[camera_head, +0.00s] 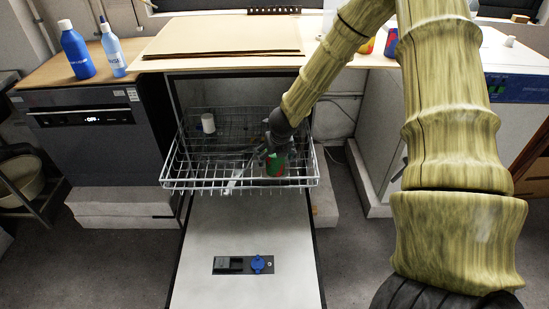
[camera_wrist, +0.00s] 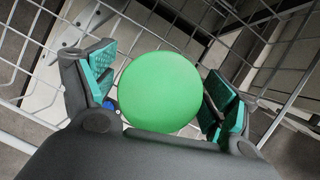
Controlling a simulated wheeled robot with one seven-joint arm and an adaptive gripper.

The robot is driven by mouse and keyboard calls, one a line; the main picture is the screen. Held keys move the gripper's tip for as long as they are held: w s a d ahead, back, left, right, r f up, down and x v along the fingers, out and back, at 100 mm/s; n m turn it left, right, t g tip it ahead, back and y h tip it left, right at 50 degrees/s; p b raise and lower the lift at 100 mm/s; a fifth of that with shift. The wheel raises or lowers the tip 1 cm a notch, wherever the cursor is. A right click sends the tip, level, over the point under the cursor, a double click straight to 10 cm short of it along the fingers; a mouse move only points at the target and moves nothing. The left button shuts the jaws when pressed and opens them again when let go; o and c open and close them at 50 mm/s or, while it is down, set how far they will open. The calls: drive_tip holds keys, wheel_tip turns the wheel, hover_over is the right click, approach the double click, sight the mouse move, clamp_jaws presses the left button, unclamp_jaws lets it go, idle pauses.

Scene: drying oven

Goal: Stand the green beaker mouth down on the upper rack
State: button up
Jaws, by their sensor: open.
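My gripper (camera_head: 268,152) is just above and around the beaker. In the wrist view its teal-padded fingers (camera_wrist: 158,100) are spread, one on each side of the beaker.
A white cup (camera_head: 208,123) is at the back left of the rack. The opened door (camera_head: 215,225) lies below it. Blue bottles (camera_head: 77,52) stand on the counter at left. The left half of the rack has free room, except for a pale flat item (camera_head: 234,181) near the front.

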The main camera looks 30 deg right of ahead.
drive_tip(key=v, duration=1)
drive_tip(key=shift+s, duration=0.1)
idle(0.5)
